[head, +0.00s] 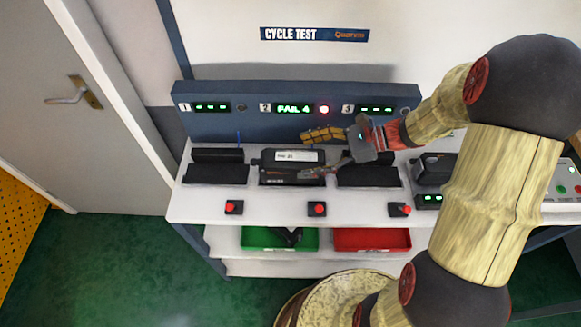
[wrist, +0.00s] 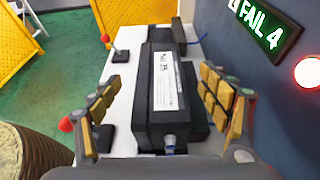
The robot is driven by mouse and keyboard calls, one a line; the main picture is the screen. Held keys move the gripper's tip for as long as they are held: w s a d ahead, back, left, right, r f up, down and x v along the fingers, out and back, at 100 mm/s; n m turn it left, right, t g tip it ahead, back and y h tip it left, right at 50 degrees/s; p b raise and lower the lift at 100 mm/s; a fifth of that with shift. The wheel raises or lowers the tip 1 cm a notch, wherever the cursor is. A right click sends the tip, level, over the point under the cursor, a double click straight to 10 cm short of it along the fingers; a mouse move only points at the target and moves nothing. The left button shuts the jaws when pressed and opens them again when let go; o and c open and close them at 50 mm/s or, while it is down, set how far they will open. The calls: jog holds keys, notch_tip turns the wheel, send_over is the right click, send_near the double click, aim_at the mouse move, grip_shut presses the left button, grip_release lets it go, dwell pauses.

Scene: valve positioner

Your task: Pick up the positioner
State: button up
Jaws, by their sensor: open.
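The positioner (head: 292,158) is a black box with a white label, seated in the middle black cradle (head: 290,179) under the display reading FAIL 4. In the wrist view the positioner (wrist: 165,85) lies lengthwise between my fingers, its label facing up and a metal fitting at its near end. My gripper (head: 325,152) comes in from the right in the head view, over the middle station. In the wrist view my gripper (wrist: 155,105) is open, one padded finger on each side of the positioner, with visible gaps. I cannot tell how far the fingertips are above it.
Station displays (head: 293,109) and a lit red lamp (head: 324,109) are on the blue panel behind. Empty-looking cradles flank the middle one. A green tray (head: 280,239) and a red tray (head: 371,239) sit on the shelf below.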

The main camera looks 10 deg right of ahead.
aim_at(292, 157)
jog(key=b+x, duration=0.2)
jog(key=x, duration=0.3)
jog(key=shift+a, duration=0.1)
jog(key=c, duration=0.4)
jog(key=shift+r, duration=0.1)
grip_shut()
dwell(0.7)
